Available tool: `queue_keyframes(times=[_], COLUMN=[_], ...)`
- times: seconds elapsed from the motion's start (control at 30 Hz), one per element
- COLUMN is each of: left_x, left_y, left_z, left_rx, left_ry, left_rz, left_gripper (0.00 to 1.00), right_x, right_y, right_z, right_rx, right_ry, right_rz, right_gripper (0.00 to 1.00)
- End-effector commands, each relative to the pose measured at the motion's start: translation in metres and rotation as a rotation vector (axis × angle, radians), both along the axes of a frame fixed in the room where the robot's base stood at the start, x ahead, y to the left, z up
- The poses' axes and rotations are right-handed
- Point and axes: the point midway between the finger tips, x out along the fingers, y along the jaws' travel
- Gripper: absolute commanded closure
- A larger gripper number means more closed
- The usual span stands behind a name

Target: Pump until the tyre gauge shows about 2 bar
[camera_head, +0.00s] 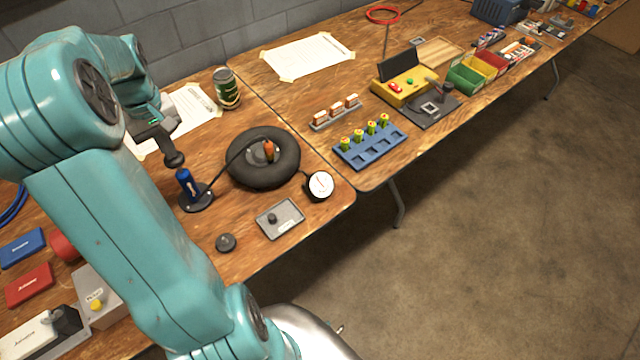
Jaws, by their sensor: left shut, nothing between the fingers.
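A blue hand pump (187,183) stands on a dark round base near the front of the wooden bench. A black tyre (240,172) lies flat to its right, and a thin black hose arcs between them. The round white gauge (320,185) sits at the tyre's right; its needle is too small to read. My left gripper (173,158) is shut and empty, its dark fingers just above and left of the pump's top. I cannot tell whether they touch it. My right gripper is not in view.
A grey tray (281,218) and a small black knob (226,242) lie in front of the tyre. A blue battery rack (370,146) is on the right. My left arm covers much of the left bench.

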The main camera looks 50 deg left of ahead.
Motion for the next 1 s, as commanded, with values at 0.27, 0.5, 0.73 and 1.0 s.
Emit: queue_keyframes(times=[0.27,0.5,0.73,1.0], left_x=[0.0,0.0,0.0,0.0], left_y=[0.0,0.0,0.0,0.0], left_z=[-0.02,-0.03,-0.016,0.005], left_rx=[-0.001,-0.001,-0.001,-0.002], left_ry=[0.0,0.0,0.0,0.0], left_rz=[0.0,0.0,0.0,0.0], left_gripper=[1.0,1.0,1.0,1.0], right_x=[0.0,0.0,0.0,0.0], right_y=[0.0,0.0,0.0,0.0], right_z=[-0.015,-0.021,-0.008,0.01], right_rx=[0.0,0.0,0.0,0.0], right_ry=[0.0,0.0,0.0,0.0], right_rz=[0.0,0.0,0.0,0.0], right_gripper=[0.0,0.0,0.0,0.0])
